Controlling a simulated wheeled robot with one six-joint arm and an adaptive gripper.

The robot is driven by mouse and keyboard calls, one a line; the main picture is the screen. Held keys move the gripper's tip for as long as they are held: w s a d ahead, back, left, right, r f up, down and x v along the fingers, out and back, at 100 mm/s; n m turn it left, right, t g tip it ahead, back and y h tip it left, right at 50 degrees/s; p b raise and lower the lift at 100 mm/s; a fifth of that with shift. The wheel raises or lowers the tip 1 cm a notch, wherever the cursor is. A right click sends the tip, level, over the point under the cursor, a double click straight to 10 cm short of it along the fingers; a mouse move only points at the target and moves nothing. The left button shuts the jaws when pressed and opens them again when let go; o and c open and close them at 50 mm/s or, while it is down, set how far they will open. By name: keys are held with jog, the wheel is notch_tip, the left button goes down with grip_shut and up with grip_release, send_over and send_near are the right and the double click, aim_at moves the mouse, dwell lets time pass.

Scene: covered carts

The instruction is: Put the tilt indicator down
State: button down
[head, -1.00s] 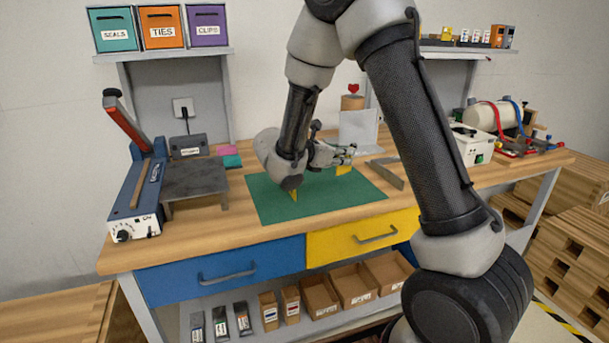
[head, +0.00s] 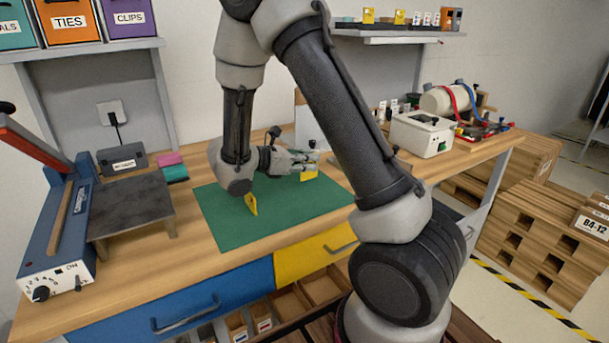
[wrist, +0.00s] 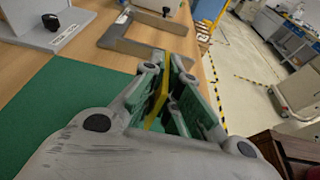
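The tilt indicator, a thin yellow piece (head: 309,174), is held between the fingers of my gripper (head: 312,158) over the far right part of the green mat (head: 232,232). In the wrist view the yellow piece (wrist: 158,101) stands edge-on between the two finger pads of my gripper (wrist: 168,66), which are shut on it. Much of its face is hidden by the fingers. I cannot tell whether its lower edge touches the mat. A second yellow piece (head: 251,205) shows at the mat's middle, below my arm's wrist.
A blue sealer (head: 62,225) and a dark metal stand (head: 130,208) are left of the mat. A grey angled bracket (wrist: 140,45) lies beyond the fingers. A white box (head: 422,133) and a tank (head: 447,100) stand right. The front of the mat is clear.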

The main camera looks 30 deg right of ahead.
aim_at(309, 173)
jog(key=shift+f, duration=1.85)
jog(key=shift+f, duration=0.1)
jog(key=c, duration=1.6)
grip_release()
jog(key=shift+c, duration=0.2)
